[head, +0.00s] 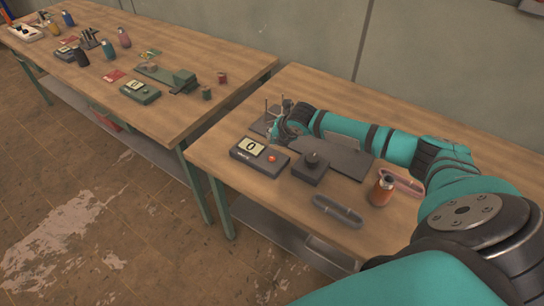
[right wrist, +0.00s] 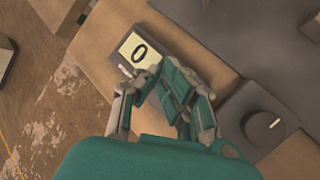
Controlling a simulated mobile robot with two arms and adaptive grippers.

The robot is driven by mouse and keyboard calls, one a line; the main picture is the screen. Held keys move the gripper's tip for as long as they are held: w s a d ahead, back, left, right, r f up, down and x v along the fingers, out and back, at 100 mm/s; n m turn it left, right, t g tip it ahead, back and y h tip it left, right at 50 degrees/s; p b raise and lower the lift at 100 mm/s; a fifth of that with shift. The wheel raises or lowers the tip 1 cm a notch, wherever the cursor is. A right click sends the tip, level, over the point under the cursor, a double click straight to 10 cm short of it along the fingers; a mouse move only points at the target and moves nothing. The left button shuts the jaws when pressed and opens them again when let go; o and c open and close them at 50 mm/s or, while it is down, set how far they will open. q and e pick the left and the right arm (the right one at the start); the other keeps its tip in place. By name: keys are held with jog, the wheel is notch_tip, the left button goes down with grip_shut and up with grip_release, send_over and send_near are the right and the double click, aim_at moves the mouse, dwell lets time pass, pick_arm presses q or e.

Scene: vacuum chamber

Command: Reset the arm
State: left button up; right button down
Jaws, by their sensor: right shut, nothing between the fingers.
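My right arm is teal with dark bands and reaches in from the right over the nearer table in the head view. Its gripper (head: 281,129) is at the far end of the arm, behind the grey box with a "0" display and a red button (head: 274,158). In the right wrist view the gripper (right wrist: 154,75) is shut and empty, its fingertips in front of the display box (right wrist: 130,43). I cannot tell whether they touch the box. My left gripper is not in view.
A second table (head: 200,55) at left holds bottles and devices.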

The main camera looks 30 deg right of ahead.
jog(key=shift+a, duration=0.1)
dwell(0.5)
jog(key=s+a+f+m+g+y, duration=0.1)
jog(key=s+a+f+m, duration=0.3)
jog(key=s+a, duration=0.6)
jog(key=s+a+f+m+g+y, duration=0.15)
jog(key=s+a+m, duration=0.45)
jog(key=a, duration=0.6)
jog(key=s+d+r+m+g+h, duration=0.1)
jog(key=s+d+r+m, duration=0.1)
jog(key=s+m, duration=0.7)
jog(key=s+d+r+m+g+h, duration=0.1)
jog(key=s+d+m, duration=0.1)
jog(key=s+m, duration=0.6)
jog(key=s+f+n+b, duration=0.2)
jog(key=s+f+b, duration=0.1)
jog(key=f, duration=2.5)
jog(key=s+d+f+g+b, duration=0.1)
jog(key=s+d+f+g, duration=0.1)
jog(key=s+f, duration=1.5)
jog(key=shift+d+f+n+b, duration=0.3)
jog(key=shift+d+f+b, duration=0.1)
jog(key=shift+d+f, duration=0.25)
